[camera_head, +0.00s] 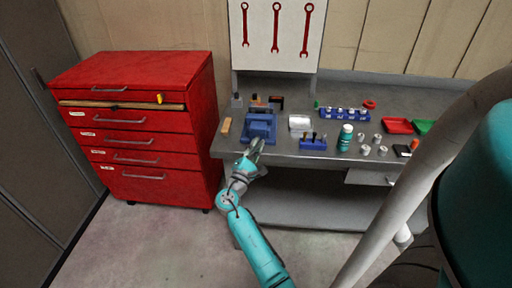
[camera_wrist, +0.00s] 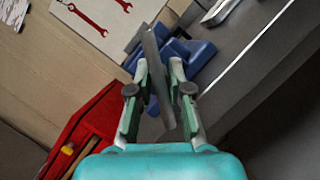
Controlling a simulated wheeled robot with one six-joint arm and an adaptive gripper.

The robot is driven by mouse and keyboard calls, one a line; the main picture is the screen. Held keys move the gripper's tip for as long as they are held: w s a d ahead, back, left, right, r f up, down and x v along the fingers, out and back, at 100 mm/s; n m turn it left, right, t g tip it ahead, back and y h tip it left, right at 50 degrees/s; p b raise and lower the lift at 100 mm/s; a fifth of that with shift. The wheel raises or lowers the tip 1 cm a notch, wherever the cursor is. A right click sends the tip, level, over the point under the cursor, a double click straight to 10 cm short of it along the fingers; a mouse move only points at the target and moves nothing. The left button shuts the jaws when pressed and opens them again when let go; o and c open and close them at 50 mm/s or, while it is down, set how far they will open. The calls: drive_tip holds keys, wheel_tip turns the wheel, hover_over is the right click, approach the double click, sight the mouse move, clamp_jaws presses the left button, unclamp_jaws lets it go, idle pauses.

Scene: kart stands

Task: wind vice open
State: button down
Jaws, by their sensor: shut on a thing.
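The blue vice (camera_head: 260,126) is fixed at the left front of the grey workbench. It shows again in the wrist view (camera_wrist: 196,55), behind my fingers. In the wrist view a grey bar, the vice handle (camera_wrist: 153,52), runs slantwise between my two fingers. My gripper (camera_wrist: 160,76) is shut on this handle. In the head view my gripper (camera_head: 253,150) is at the front of the vice, at the bench's front edge. The handle is too small there to make out clearly. The gap between the vice jaws cannot be judged.
A red drawer cabinet (camera_head: 140,130) stands left of the workbench (camera_head: 300,154). A wooden block (camera_head: 226,126) lies left of the vice. A white part (camera_head: 300,123), a blue holder (camera_head: 313,144) and a teal bottle (camera_head: 345,136) are to its right. Open floor lies in front.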

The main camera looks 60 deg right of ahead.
drive_tip(key=m+g+y, duration=0.1)
drive_tip(key=m, duration=0.2)
drive_tip(key=m+y, duration=0.1)
drive_tip(key=m, duration=0.2)
drive_tip(key=shift+g, duration=0.4)
drive_tip(key=m+y, duration=0.1)
drive_tip(key=m, duration=0.3)
drive_tip(key=shift+m+y, duration=0.4)
drive_tip(key=c, duration=1.1)
unclamp_jaws()
drive_tip(key=a, duration=1.2)
drive_tip(key=shift+r, duration=0.45)
